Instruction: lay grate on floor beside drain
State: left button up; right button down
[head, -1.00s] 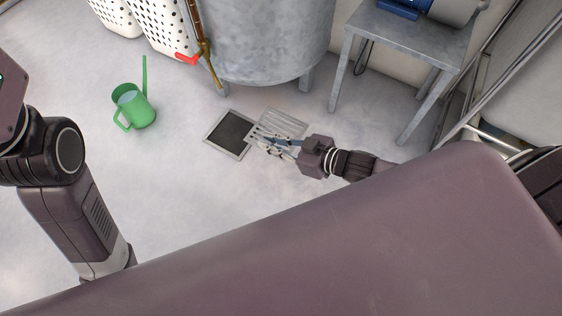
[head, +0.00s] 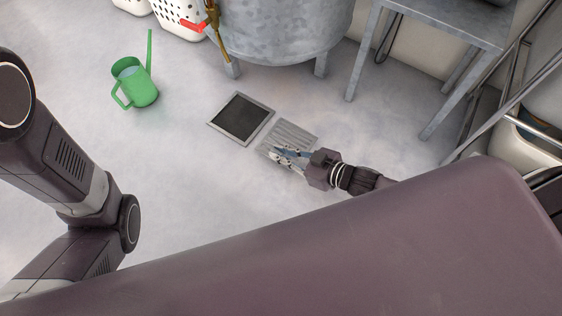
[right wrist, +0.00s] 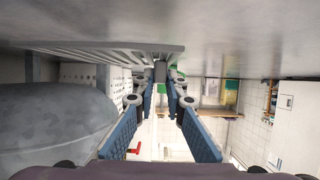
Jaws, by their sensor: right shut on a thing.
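The slotted grey grate (head: 289,136) is right beside the framed drain (head: 241,118), off its lower right edge. The drain is uncovered and dark inside its metal frame. My right gripper (head: 278,155) is at the grate's near side. In the right wrist view, where the floor fills the top, my right gripper (right wrist: 161,76) is shut on a small dark grip piece of the grate (right wrist: 110,52). The grate looks roughly level and very close to the floor; I cannot tell whether it touches. My left gripper is out of view; only left arm links show.
A green watering can (head: 137,85) stands left of the drain. A galvanized tub (head: 285,30) on legs and a metal table (head: 440,25) stand behind. White perforated baskets (head: 180,20) are at the back.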

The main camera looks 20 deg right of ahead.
notch_tip(320, 180, down, 4)
jog(key=b, duration=0.3)
jog(key=shift+f, duration=0.1)
jog(key=c, duration=2)
grip_release()
jog(key=shift+o, duration=0.2)
